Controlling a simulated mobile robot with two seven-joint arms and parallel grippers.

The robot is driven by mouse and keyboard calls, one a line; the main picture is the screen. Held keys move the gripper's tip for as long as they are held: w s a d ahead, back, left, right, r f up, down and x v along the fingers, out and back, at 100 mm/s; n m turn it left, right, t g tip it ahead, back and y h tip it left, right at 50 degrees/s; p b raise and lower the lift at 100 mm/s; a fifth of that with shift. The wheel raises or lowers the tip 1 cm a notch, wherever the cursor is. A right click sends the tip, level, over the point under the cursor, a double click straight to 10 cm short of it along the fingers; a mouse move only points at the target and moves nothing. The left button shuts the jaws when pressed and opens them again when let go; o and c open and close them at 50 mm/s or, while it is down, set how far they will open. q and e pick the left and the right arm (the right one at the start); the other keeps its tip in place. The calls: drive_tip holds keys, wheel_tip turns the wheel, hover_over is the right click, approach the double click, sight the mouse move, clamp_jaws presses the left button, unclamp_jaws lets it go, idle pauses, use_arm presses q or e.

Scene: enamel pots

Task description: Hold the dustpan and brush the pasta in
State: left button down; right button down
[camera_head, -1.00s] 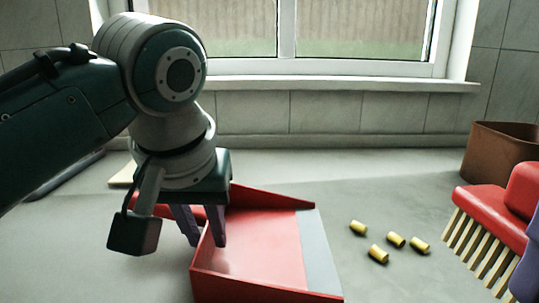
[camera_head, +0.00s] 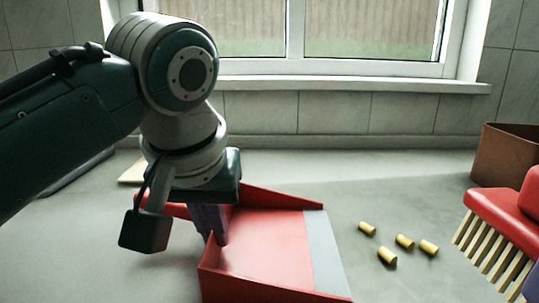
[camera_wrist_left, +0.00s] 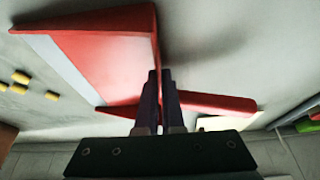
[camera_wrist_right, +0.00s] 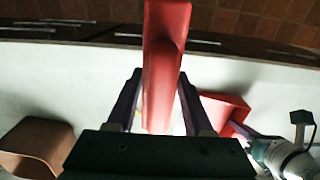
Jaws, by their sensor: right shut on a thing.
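The red dustpan (camera_head: 262,240) lies on the counter, its grey lip facing right. My left gripper (camera_head: 213,238) points down at its back wall. In the left wrist view its fingers (camera_wrist_left: 160,75) are a narrow gap apart at that wall; whether they press on it is unclear. Several yellow pasta tubes (camera_head: 404,241) lie loose on the counter right of the lip. The red brush (camera_head: 505,215), with pale bristles, is at the right edge, partly cut off. My right gripper (camera_wrist_right: 160,88) is shut on the brush, whose red body (camera_wrist_right: 165,60) stands between its fingers.
A brown open box (camera_head: 505,157) stands at the back right. A pale board (camera_head: 132,172) and a dark flat thing (camera_head: 80,175) lie at the back left. A tiled wall and window close off the back. The counter between pasta and wall is clear.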

idle(0.8)
drive_tip(key=w+d, duration=0.2)
drive_tip(key=w, duration=0.8)
drive_tip(key=w+d, duration=0.3)
drive_tip(key=w, duration=0.6)
drive_tip(key=shift+w+d+f, duration=0.15)
drive_tip(key=shift+d+f, duration=0.65)
drive_tip(key=shift+f, duration=0.95)
drive_tip(key=shift+w+d+f, duration=0.1)
drive_tip(key=shift+d+f, duration=0.7)
drive_tip(key=shift+f, duration=1)
drive_tip(key=shift+w+d+f, duration=0.15)
drive_tip(key=shift+d+f, duration=0.65)
drive_tip(key=shift+f, duration=0.95)
drive_tip(key=shift+a+f, duration=0.1)
drive_tip(key=shift+a, duration=0.15)
